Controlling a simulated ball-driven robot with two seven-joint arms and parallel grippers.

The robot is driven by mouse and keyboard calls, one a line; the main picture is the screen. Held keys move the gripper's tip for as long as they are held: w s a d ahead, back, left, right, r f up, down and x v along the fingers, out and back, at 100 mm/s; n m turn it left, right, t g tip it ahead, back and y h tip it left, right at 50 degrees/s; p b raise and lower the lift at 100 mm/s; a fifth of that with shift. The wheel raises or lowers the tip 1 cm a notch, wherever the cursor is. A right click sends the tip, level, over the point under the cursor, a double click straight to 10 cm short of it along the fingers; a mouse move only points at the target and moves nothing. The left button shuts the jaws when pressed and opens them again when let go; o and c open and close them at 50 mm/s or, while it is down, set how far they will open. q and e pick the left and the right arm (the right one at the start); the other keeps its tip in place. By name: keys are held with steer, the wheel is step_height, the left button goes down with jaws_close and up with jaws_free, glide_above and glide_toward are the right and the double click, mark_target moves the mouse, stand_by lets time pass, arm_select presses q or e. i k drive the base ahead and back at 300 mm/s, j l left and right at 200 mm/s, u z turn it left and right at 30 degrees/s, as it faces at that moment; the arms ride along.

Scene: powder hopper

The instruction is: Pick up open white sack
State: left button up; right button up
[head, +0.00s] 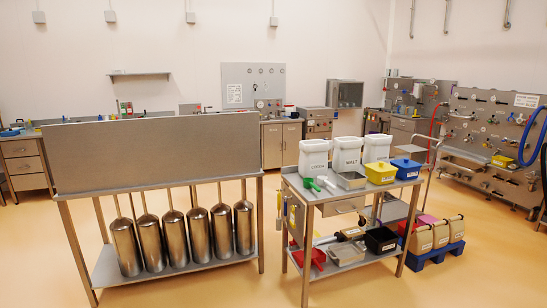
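Three white sacks stand upright side by side along the back of a steel cart's top: a left one (313,161), a middle one (346,157) whose label seems to read MALT, and a right one (377,150). They look like open-topped bags, but at this size I cannot tell for sure which are open. The cart (345,192) stands right of centre. Neither of my grippers nor my arms shows in the head view.
On the cart's top lie a green scoop (311,184), a steel tray (351,181), a yellow bin (380,173) and a blue bin (406,168). A steel hopper stand (150,154) with several cylinders is at left. Boxes (440,234) sit on a blue pallet.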

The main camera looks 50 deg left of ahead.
mark_target(347, 149)
steer(key=u, duration=1)
steer(key=i+j+u, duration=0.15)
steer(key=i+j, duration=0.15)
steer(key=i, duration=0.2)
steer(key=i+j+u, duration=0.1)
steer(key=i+j, duration=0.15)
steer(key=i, duration=0.3)
steer(key=i+z, duration=0.4)
steer(key=i+j+z, duration=0.2)
steer(key=i+z, duration=0.25)
steer(key=i, duration=0.15)
steer(key=i+l+z, duration=0.25)
steer(key=i, duration=0.25)
steer(key=i+z, duration=0.2)
steer(key=i, duration=0.35)
